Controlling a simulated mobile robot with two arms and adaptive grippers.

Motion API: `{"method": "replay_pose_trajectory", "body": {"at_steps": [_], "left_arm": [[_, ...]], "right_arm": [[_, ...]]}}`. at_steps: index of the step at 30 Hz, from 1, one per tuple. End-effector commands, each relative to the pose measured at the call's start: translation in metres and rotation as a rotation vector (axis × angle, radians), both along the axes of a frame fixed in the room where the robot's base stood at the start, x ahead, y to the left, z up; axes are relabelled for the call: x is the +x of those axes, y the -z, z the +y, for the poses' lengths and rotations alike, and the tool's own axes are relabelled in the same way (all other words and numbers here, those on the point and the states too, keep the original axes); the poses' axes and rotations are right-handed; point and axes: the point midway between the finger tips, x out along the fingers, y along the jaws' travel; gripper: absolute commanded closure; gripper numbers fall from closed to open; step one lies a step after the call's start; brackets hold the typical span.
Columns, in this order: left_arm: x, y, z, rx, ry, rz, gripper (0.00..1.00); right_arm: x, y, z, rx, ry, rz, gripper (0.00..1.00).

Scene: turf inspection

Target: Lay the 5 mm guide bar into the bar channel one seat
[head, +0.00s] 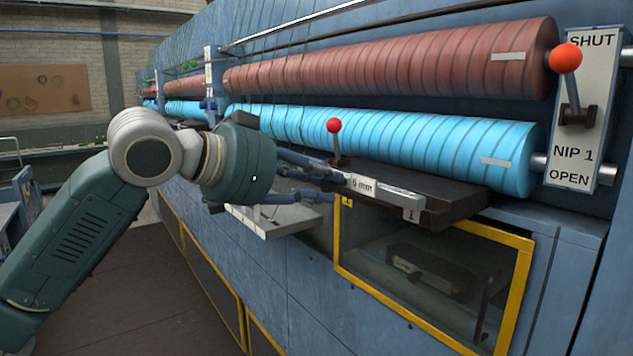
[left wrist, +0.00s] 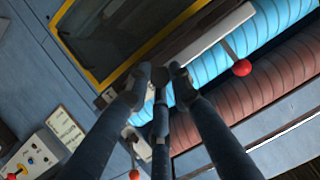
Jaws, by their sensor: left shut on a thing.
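The pale guide bar (head: 363,184), marked "5 mm", is at the front edge of a dark ledge (head: 455,197) below the blue roller. A "1" plate (head: 412,214) marks the ledge front by the bar's right end. My left gripper (head: 338,186) is shut on the bar near its left end. My right gripper is not in view.
A red-knobbed lever (head: 334,126) stands close behind the bar. Blue (head: 400,145) and red-brown (head: 400,65) rollers run behind it. The NIP 1 lever (head: 567,62) is at right. A yellow-framed window (head: 345,262) lies below; a pale tray (head: 262,232) juts out left.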

Motion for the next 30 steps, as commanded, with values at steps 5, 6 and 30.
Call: {"method": "replay_pose_trajectory", "body": {"at_steps": [5,6,30], "left_arm": [[0.003,-0.002,-0.004,-0.001,-0.001,-0.002,1.00],[0.004,-0.002,-0.005,-0.001,-0.001,-0.002,1.00],[0.018,-0.002,-0.025,-0.002,0.000,-0.001,1.00]], "right_arm": [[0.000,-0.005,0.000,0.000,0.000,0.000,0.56],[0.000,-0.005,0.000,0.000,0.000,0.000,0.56],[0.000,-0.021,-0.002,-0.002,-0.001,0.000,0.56]]}}
